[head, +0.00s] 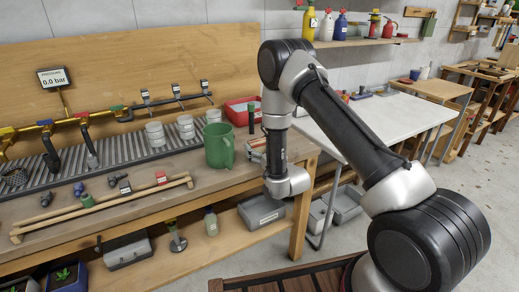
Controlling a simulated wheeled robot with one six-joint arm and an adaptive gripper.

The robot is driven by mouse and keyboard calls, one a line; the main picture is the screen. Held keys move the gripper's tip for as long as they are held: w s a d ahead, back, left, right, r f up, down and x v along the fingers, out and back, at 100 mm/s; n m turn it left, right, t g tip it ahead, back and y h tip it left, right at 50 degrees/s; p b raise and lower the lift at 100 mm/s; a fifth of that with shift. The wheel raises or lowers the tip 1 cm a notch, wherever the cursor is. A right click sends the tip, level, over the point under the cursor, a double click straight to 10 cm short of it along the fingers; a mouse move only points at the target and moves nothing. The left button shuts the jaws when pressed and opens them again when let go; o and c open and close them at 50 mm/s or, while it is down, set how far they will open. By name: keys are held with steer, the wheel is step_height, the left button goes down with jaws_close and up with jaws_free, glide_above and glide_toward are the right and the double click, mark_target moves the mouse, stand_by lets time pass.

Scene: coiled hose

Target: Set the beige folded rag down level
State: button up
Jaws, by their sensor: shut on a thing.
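My arm reaches over the right end of the wooden workbench (205,186), and its wrist hangs low at the bench's front right corner.
A green mug (219,146) stands close left of my wrist. A red bin (238,112) is behind. A white table (375,122) stands right, largely clear.

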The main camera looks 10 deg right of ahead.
steer(key=o, duration=1.1)
steer(key=shift+f, duration=0.1)
